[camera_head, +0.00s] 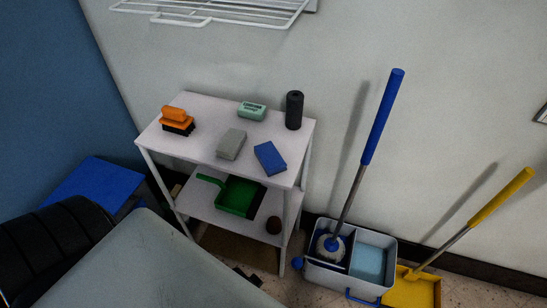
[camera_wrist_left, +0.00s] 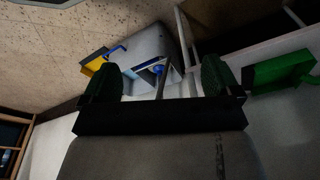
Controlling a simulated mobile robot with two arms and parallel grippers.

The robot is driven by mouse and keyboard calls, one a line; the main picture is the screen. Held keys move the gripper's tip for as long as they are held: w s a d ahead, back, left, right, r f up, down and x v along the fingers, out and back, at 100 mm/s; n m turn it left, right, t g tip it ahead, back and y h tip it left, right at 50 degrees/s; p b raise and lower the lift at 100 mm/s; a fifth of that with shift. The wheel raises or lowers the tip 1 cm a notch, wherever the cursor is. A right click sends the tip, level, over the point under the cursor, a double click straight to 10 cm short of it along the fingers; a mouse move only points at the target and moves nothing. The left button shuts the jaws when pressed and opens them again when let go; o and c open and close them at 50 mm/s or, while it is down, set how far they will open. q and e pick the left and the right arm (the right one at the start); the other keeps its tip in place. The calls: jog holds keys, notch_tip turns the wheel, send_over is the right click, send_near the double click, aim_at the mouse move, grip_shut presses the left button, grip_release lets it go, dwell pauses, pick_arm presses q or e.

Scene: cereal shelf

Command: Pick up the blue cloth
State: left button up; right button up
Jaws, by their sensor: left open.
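The blue cloth (camera_head: 270,157) is a folded, block-like blue piece lying flat on the white top shelf, near its front right edge. It cannot be made out in the left wrist view. My left gripper (camera_wrist_left: 160,80) is open, with its two dark green fingers wide apart and nothing between them. In the head view my grey arm comes in from the lower left, and dark tips (camera_head: 248,276) show low in front of the shelf, below and apart from the cloth. My right gripper is not in view.
The white shelf unit (camera_head: 200,150) also holds a grey block (camera_head: 231,144), orange brushes (camera_head: 177,120), a green sponge (camera_head: 252,110) and a black cylinder (camera_head: 294,110). A green dustpan (camera_head: 240,196) lies below.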

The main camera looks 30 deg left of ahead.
pick_arm(q)
jog(key=w+r+t, duration=0.2)
jog(key=w+r, duration=0.1)
jog(key=r, duration=0.8)
jog(key=w+r+t, duration=0.1)
jog(key=w+r, duration=0.2)
jog(key=r, duration=0.7)
jog(key=w+r+t+y, duration=0.1)
jog(key=w+r+t, duration=0.8)
jog(key=w+r, duration=0.35)
jog(key=w+d+r+m+t+h, duration=0.2)
jog(key=d+r+m+h, duration=0.3)
jog(key=r+h, duration=0.15)
jog(key=w+d+r+m+t+h, duration=0.3)
jog(key=d+r+m+h, duration=0.2)
jog(key=r, duration=0.2)
jog(key=m+g+y, duration=1.2)
jog(key=g, duration=0.7)
send_over(270, 154)
notch_tip(270, 154, down, 15)
jog(key=shift+d+r, duration=0.1)
jog(key=shift+f+p, duration=0.8)
jog(key=shift+f, duration=2.3)
jog(key=shift+s, duration=0.1)
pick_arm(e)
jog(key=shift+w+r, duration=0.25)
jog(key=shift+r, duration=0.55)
